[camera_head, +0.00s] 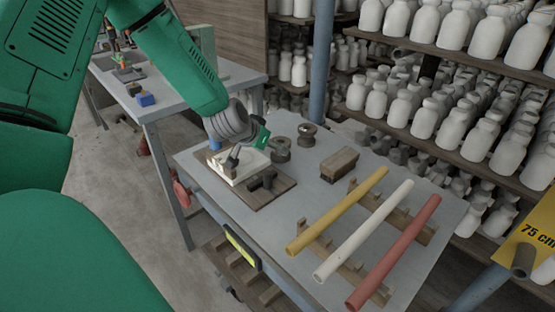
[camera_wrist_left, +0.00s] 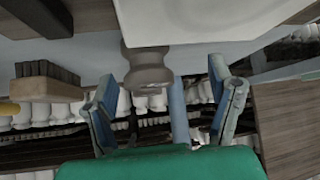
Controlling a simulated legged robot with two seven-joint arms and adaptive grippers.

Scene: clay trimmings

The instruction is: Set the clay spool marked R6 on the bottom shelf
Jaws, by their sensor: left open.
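My left gripper (camera_head: 240,148) is over the back left of the grey worktable, above a white block (camera_head: 240,166). In the left wrist view its two blue fingers (camera_wrist_left: 168,92) are apart, with nothing clamped. A grey spool (camera_wrist_left: 147,70) shows between and beyond the fingertips in that view; I cannot tell whether they touch it. In the head view two dark grey spools, one nearer (camera_head: 280,150) and one farther (camera_head: 307,134), stand right of the gripper. No R6 mark is readable. A slatted wooden shelf (camera_head: 240,270) is low under the table. My right gripper is out of view.
A wooden brush (camera_head: 339,164) lies mid-table. Yellow (camera_head: 338,210), white (camera_head: 363,230) and red (camera_head: 395,252) rods rest on wooden racks to the right. A brown board (camera_head: 262,194) carries dark pieces. Shelving with white bottles (camera_head: 420,115) stands behind, with a blue post (camera_head: 320,60).

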